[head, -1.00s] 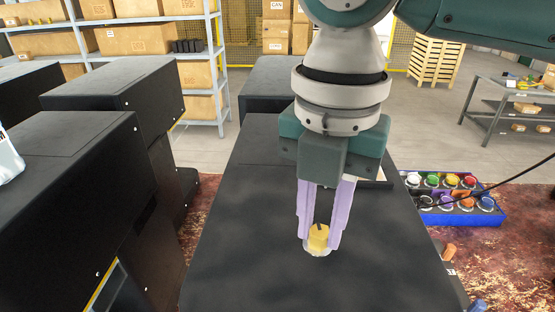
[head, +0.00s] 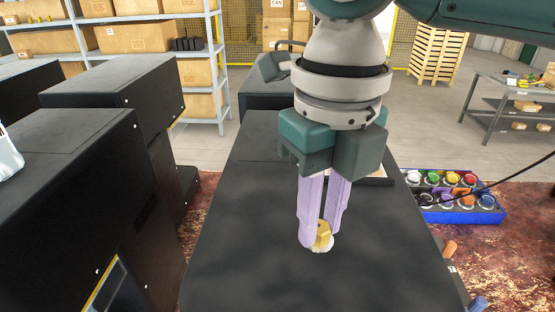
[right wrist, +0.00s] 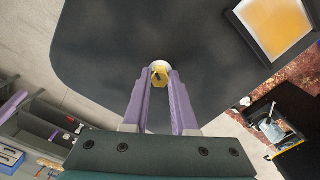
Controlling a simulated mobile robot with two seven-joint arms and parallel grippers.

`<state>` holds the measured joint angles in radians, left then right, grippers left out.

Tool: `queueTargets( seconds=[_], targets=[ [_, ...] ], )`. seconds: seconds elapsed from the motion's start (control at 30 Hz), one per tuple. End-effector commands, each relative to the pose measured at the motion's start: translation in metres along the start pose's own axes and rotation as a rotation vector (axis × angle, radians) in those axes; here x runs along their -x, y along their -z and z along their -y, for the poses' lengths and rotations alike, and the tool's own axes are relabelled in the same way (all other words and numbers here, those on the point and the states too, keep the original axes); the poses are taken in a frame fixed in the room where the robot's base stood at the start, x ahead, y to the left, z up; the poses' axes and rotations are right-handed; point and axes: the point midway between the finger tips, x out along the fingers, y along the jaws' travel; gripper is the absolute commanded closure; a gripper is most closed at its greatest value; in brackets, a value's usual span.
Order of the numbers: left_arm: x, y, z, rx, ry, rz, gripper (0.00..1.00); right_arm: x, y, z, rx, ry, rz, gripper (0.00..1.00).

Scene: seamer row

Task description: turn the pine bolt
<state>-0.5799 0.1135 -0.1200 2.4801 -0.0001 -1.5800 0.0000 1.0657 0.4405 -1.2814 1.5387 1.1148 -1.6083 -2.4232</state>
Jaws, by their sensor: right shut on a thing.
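The pine bolt (head: 323,237) is a small yellow, faceted head with a dark mark, set in a pale round collar on the flat black machine top (head: 260,230). It also shows in the right wrist view (right wrist: 160,76), between the fingertips. My right gripper (head: 321,228) points down over it, its two lilac fingers shut on the bolt's sides. The fingers hide part of the bolt in the head view. My left gripper is not in view.
A blue tray (head: 462,216) of coloured round pieces lies right of the machine. Black machines (head: 65,170) stand at the left across a gap. Shelves with boxes (head: 130,40) are behind.

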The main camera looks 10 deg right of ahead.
Motion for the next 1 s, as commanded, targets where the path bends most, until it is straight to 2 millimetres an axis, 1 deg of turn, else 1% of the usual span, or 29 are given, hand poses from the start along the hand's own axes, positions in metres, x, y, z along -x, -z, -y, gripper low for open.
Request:
queueTargets(
  seconds=[0.2, 0.5, 0.7, 1.0],
  targets=[
    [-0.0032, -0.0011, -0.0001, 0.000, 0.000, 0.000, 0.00, 0.0010, 0.0008, -0.0016, 0.204, -0.004, -0.003, 1.00],
    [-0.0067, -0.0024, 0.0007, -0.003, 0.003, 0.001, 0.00, 0.0010, 0.0011, -0.0018, 0.426, -0.005, -0.003, 1.00],
    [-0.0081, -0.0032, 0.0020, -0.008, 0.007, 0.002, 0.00, 0.0013, 0.0012, -0.0018, 0.517, -0.005, -0.003, 1.00],
    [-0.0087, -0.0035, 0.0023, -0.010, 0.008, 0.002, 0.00, 0.0015, 0.0013, -0.0017, 0.570, -0.005, -0.004, 1.00]
  ],
)
